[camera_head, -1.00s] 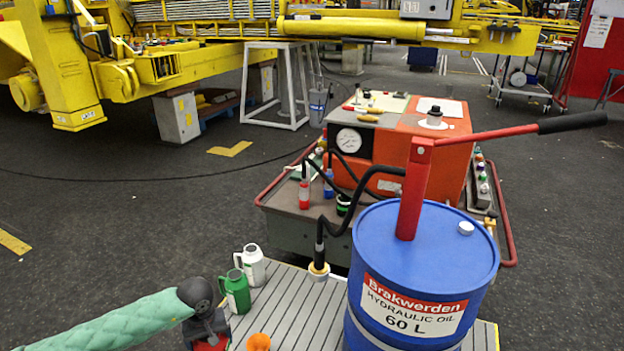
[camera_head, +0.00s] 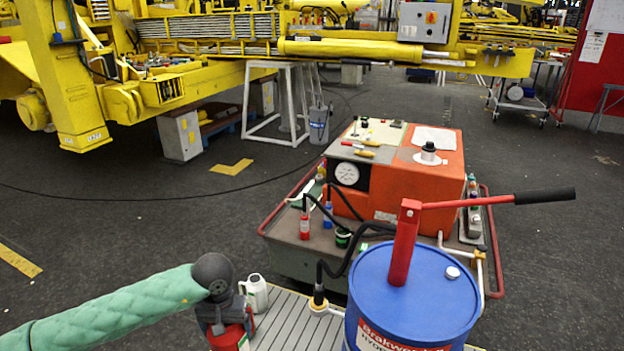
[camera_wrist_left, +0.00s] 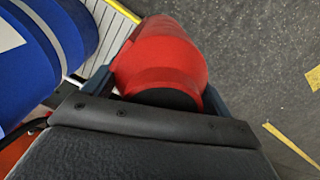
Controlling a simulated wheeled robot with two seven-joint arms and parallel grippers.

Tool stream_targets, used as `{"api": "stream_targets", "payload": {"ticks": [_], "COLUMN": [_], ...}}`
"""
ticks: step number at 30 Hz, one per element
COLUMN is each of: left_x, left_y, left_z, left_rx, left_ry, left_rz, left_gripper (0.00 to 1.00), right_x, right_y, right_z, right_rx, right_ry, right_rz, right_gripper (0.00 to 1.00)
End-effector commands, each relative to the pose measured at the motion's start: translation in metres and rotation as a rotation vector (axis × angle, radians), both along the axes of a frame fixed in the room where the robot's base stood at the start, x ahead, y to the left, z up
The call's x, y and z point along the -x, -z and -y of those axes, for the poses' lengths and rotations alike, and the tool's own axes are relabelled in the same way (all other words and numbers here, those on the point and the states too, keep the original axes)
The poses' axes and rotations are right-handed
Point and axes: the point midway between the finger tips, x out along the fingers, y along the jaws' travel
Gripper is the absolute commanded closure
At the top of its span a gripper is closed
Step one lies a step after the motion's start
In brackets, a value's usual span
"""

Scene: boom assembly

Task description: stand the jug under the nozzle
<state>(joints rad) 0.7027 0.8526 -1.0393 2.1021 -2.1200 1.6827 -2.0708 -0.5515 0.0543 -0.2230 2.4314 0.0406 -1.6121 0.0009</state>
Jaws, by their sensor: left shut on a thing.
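A red jug (camera_head: 230,339) is in my left gripper (camera_head: 222,318) at the bottom of the head view. In the left wrist view the red jug (camera_wrist_left: 165,60) sits between both fingers, which are shut on it. Its base is cut off in the head view, so I cannot tell its height above the pallet. The nozzle (camera_head: 318,298), with a pale collar, hangs from a black hose left of the blue drum (camera_head: 415,300). The red jug is left of and nearer than the nozzle, apart from it. My right gripper is not in view.
A white jug (camera_head: 254,293) stands just behind my left gripper. The slatted pallet (camera_head: 290,325) is bare between the red jug and the drum. The drum's red pump handle (camera_head: 470,203) reaches right. An orange hydraulic unit (camera_head: 435,175) stands behind.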

Motion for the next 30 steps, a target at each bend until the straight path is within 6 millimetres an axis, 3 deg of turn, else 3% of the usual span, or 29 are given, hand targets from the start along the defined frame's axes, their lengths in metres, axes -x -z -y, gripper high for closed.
{"api": "stream_targets", "payload": {"ticks": [1, 3, 12, 30], "left_x": [-0.002, -0.006, -0.017, -0.020], "left_y": [-0.023, -0.040, -0.088, -0.097], "left_z": [0.001, 0.001, 0.002, 0.001], "left_rx": [0.001, 0.001, 0.000, -0.001], "left_ry": [0.003, 0.003, 0.004, 0.004], "left_rz": [0.002, 0.002, 0.000, 0.002], "left_gripper": [0.59, 0.59, 0.59, 0.59], "right_x": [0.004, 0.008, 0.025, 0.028], "right_y": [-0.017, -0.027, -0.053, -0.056], "right_z": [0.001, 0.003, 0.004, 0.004], "right_rx": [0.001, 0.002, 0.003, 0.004], "right_ry": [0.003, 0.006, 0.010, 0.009], "right_rz": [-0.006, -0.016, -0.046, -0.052], "right_gripper": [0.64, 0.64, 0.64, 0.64]}}
